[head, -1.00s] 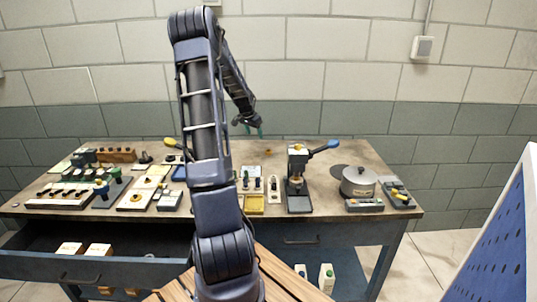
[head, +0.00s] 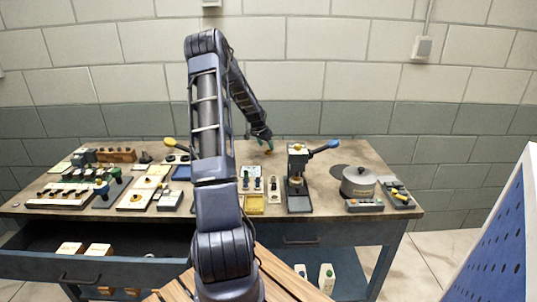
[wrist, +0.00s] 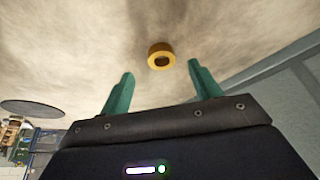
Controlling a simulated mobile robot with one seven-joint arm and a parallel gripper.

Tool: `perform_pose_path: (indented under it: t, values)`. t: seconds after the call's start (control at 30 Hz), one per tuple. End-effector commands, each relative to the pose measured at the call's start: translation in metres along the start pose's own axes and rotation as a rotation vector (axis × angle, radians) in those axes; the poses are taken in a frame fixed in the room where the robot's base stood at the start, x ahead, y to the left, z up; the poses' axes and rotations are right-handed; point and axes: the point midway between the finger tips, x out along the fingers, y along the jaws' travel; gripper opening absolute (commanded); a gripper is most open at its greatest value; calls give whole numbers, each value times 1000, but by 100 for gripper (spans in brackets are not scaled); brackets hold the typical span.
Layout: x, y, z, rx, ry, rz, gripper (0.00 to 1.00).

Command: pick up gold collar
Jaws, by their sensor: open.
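The gold collar (wrist: 152,55) is a small ring with a dark hole, lying on the bare table top. It sits just beyond and between the two green fingertips of my gripper (wrist: 159,76) in the wrist view. The fingers are apart with nothing between them. In the head view my gripper (head: 262,135) is low over the back of the table, and the gold collar (head: 268,152) shows just below it, small and partly hard to make out.
A press with a blue-tipped lever (head: 298,178) stands right of the collar, nearer the front. Trays and small parts crowd the left. The wall (head: 330,120) is close behind; the table top around the collar is clear.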

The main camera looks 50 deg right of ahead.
Motion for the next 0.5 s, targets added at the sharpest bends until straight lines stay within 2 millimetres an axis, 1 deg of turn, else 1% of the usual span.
perform_pose_path:
  t: [0.2, 0.3, 0.5]
  values:
    - [30, -2, -2, 0, 0, 1, 63]
    - [41, -1, -2, 0, 0, 1, 63]
    - [43, -2, -2, 0, 1, -1, 63]
